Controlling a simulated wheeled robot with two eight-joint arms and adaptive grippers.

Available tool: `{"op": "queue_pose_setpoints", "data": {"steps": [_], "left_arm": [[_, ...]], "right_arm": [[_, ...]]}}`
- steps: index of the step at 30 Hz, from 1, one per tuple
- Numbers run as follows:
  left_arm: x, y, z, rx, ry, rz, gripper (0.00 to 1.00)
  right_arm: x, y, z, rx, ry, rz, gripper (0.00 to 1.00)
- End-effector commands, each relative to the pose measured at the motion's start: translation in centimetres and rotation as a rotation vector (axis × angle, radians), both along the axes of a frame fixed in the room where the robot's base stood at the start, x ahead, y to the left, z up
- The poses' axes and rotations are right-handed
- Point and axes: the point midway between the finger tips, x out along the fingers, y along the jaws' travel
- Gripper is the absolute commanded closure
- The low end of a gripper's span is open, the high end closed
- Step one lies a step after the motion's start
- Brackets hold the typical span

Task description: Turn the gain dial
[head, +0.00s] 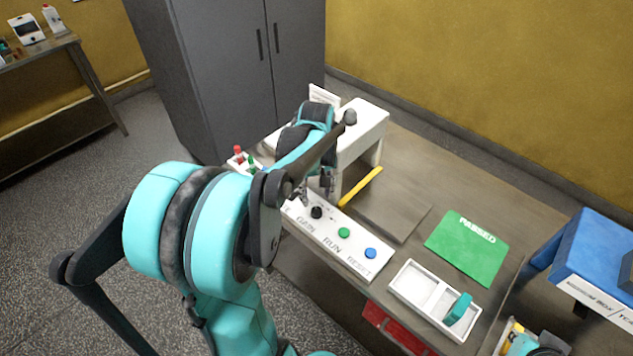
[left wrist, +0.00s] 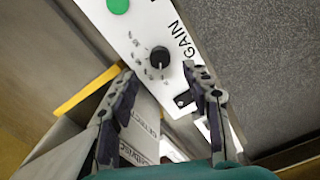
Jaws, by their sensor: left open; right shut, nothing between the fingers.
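The gain dial (head: 316,212) is a small black knob on a white panel (head: 367,262), with GAIN printed beside it. In the left wrist view the dial (left wrist: 160,58) shows a light pointer line and scale marks around it. My left gripper (head: 315,191) is open just behind the dial in the head view. In the left wrist view its fingers (left wrist: 160,80) are apart, with the dial ahead between the tips in the picture. I see no contact, and the gap to the dial is hard to judge. I cannot make out my right gripper.
A green RUN button (head: 344,233) and a blue RESET button (head: 370,253) share the panel. A white tray (head: 406,285), green mat (head: 468,248) and blue box (head: 600,255) are to the right.

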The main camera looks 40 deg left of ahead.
Motion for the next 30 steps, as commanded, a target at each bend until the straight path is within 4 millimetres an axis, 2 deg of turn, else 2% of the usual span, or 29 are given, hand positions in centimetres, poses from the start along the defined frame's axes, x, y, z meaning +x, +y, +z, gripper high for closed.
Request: {"op": "queue_pose_setpoints", "data": {"steps": [3,9,14,30], "left_arm": [[0.0,0.0,2.6,0.0,0.0,0.0,0.51],[0.0,0.0,5.2,0.0,0.0,0.0,0.51],[0.0,0.0,5.8,0.0,0.0,0.0,0.51],[-0.1,-0.3,5.8,0.003,-0.006,-0.012,0.51]], "right_arm": [[0.0,0.0,0.0,0.0,0.0,0.0,1.0],[0.0,0.0,0.0,0.0,0.0,0.0,1.0],[0.0,0.0,0.0,0.0,0.0,0.0,1.0],[0.0,0.0,0.0,0.0,0.0,0.0,1.0]]}}
